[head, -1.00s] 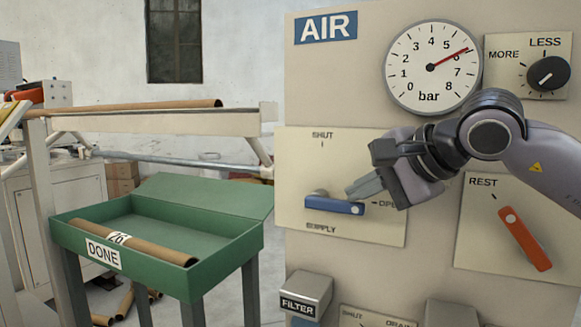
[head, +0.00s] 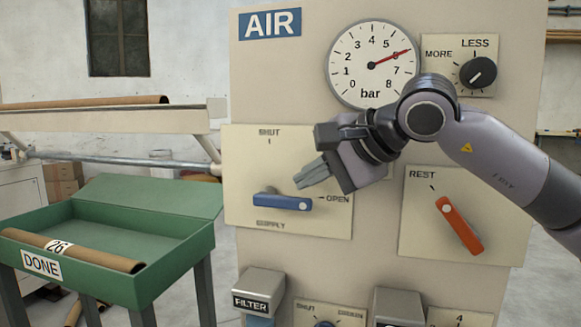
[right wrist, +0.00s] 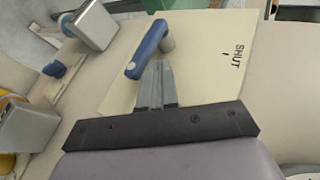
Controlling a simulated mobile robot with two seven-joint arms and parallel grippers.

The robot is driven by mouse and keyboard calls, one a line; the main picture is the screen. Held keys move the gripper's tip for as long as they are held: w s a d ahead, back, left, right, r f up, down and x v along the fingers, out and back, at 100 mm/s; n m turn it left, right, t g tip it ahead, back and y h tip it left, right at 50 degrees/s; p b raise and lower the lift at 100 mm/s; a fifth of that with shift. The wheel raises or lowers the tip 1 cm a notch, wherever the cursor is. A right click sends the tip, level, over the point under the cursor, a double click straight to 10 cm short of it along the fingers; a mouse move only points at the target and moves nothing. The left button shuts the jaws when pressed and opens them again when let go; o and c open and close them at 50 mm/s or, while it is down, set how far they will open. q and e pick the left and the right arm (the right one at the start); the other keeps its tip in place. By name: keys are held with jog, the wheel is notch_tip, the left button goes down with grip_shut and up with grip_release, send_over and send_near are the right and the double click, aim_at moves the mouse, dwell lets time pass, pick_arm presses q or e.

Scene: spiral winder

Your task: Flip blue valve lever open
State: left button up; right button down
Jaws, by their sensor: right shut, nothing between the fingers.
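The blue valve lever (head: 283,203) lies about level on its cream plate (head: 245,150), its free end pointing right at the OPEN mark. SHUT is printed at the top of the plate. My right gripper (head: 312,176) is shut and empty, its fingertips just above the lever's free end in the head view. In the right wrist view the closed fingers (right wrist: 157,84) reach up close to the blue lever (right wrist: 148,50); I cannot tell whether they touch. My left gripper is not in view.
The AIR panel carries a pressure gauge (head: 373,65), its needle near 6, a black LESS/MORE knob (head: 478,73) and a red REST lever (head: 459,224). A FILTER box (head: 259,293) sticks out below. A green DONE tray (head: 170,262) with a cardboard tube (head: 90,254) stands left.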

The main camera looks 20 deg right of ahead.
jog(key=r, duration=0.1)
jog(key=r+p, duration=0.1)
jog(key=r, duration=0.1)
jog(key=shift+s+d+r, duration=0.1)
jog(key=shift+s+d, duration=0.1)
jog(key=shift+s, duration=0.1)
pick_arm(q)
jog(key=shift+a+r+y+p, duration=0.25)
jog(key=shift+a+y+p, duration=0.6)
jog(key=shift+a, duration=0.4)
pick_arm(e)
jog(key=f+v, duration=0.1)
jog(key=v, duration=0.8)
jog(key=shift+s+d, duration=0.2)
jog(key=shift+s, duration=0.05)
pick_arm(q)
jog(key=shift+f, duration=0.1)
